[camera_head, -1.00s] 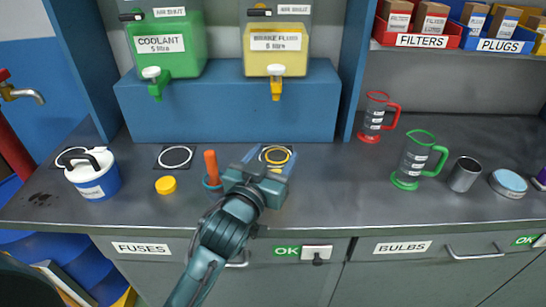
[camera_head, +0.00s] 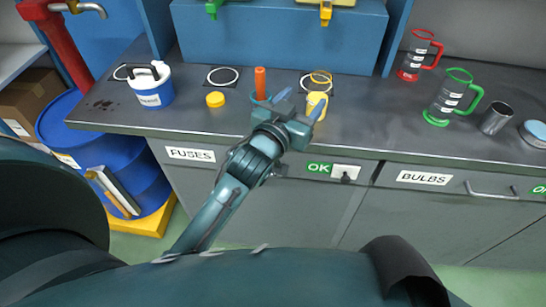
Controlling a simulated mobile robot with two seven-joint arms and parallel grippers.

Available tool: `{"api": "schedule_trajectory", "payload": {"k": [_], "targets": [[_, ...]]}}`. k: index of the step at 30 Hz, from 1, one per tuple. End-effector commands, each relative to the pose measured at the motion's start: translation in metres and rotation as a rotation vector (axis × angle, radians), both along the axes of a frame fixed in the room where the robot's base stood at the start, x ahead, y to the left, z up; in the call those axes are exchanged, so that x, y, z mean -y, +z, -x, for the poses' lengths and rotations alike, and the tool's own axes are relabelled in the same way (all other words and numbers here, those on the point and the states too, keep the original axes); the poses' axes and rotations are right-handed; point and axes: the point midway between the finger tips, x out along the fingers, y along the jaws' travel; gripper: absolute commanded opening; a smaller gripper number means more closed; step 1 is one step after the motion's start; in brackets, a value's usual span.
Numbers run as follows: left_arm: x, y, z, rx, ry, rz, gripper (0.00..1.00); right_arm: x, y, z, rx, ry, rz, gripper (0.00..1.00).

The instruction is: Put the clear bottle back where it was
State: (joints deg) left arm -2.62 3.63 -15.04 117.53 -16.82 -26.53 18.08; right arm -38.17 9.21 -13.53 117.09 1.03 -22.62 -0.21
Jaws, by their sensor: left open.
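A clear-walled vessel with a yellow rim and yellow lower part (camera_head: 316,103) stands on the worktop by the right-hand dark square mat (camera_head: 305,86). It is the likeliest match for the clear bottle, but my gripper partly covers it and I cannot tell its exact shape. My left gripper (camera_head: 300,103) is open in front of it, with the right finger overlapping its lower part in the picture; contact is unclear. The left dark mat with a white ring (camera_head: 222,77) is empty. A loose yellow cap (camera_head: 215,100) lies nearby. My right gripper is not in view.
A white-and-blue tub (camera_head: 150,88) is at left. A green jug (camera_head: 447,98), red jug (camera_head: 415,60) and metal cup (camera_head: 496,118) are at right. A blue dispenser stand (camera_head: 275,35) lies behind.

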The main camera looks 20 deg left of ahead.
Motion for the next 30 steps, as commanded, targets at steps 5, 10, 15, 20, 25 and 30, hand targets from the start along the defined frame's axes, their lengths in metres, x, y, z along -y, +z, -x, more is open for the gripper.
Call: {"api": "schedule_trajectory", "payload": {"k": [5,10,15,20,25,30], "targets": [[-0.002,-0.098,0.058,-0.212,-0.046,-0.040,0.60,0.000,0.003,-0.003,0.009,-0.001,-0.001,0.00],[-0.003,-0.185,0.144,-0.431,-0.110,-0.071,0.60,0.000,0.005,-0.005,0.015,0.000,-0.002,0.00],[-0.004,-0.224,0.202,-0.553,-0.149,-0.082,0.60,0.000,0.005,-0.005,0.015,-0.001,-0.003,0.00],[-0.004,-0.230,0.212,-0.574,-0.157,-0.084,0.60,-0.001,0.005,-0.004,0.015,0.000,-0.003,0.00],[-0.004,-0.229,0.211,-0.574,-0.156,-0.084,0.60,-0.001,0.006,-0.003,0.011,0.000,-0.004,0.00],[-0.004,-0.230,0.211,-0.576,-0.154,-0.084,0.60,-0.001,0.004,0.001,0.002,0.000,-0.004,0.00]]}}
